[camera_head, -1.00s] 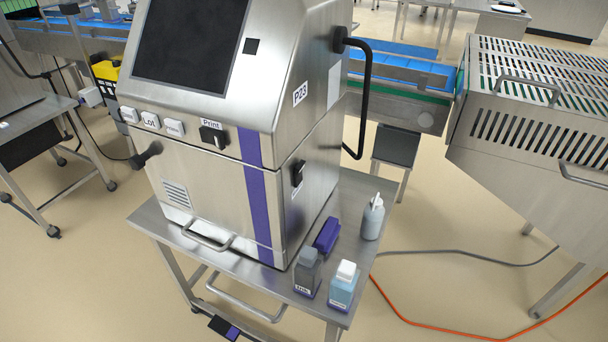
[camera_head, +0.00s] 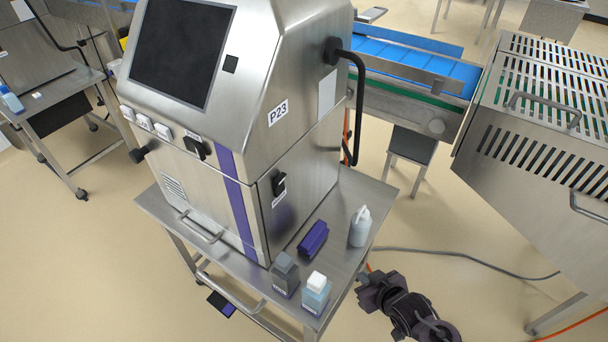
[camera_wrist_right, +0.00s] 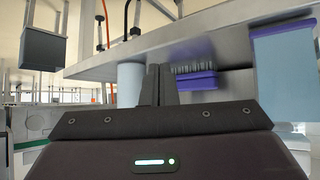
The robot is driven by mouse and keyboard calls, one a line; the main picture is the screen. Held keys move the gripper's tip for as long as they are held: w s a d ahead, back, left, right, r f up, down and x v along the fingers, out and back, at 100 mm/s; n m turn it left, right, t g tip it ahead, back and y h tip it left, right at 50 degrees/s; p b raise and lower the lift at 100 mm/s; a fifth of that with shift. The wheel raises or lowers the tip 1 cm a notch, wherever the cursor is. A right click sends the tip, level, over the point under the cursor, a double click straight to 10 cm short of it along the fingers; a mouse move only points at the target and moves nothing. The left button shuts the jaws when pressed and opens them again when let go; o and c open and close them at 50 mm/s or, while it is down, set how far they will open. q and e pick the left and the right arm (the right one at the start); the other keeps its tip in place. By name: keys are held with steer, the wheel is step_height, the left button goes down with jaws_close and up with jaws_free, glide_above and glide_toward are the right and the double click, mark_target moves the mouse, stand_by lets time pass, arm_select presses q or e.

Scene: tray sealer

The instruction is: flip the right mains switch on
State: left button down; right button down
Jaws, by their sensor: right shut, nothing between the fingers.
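The black mains switch (camera_head: 279,184) sits on the right side face of the steel printer cabinet marked P23 (camera_head: 300,150), above a small white label. A second black switch (camera_head: 195,148) is on the cabinet's front, below the screen. My right gripper (camera_head: 364,284) is at the lower right of the head view, beside the stand's right edge, well away from the side switch. Its dark fingers are together with nothing between them, as the right wrist view (camera_wrist_right: 159,84) shows. The switch does not show in the right wrist view. My left gripper is not in view.
A black handle (camera_head: 358,100) juts from the cabinet's side. A slotted steel cover (camera_head: 540,130) stands at right.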

mark_target(283, 181)
steer(key=w+a+r+n+t+y+p, duration=0.1)
steer(key=a+r+n+y, duration=0.1)
steer(key=r+y, duration=0.4)
steer(key=a+r+n+t+y+p, duration=0.1)
steer(key=a+r+n+y, duration=0.2)
steer(key=r, duration=1.3)
steer(key=n+y, duration=0.1)
steer(key=y, duration=0.2)
steer(key=shift+w+a+r+n+y, duration=0.2)
steer(key=shift+w+a+n+y, duration=0.1)
steer(key=shift+w+a+y, duration=0.1)
steer(key=shift+d, duration=0.1)
steer(key=p+x, duration=0.5)
steer(key=x, duration=0.8)
steer(key=shift+w+a+r, duration=0.15)
steer(key=shift+w+a, duration=0.1)
steer(key=shift+w, duration=0.05)
steer(key=shift+w+a, duration=0.1)
steer(key=shift+a, duration=0.05)
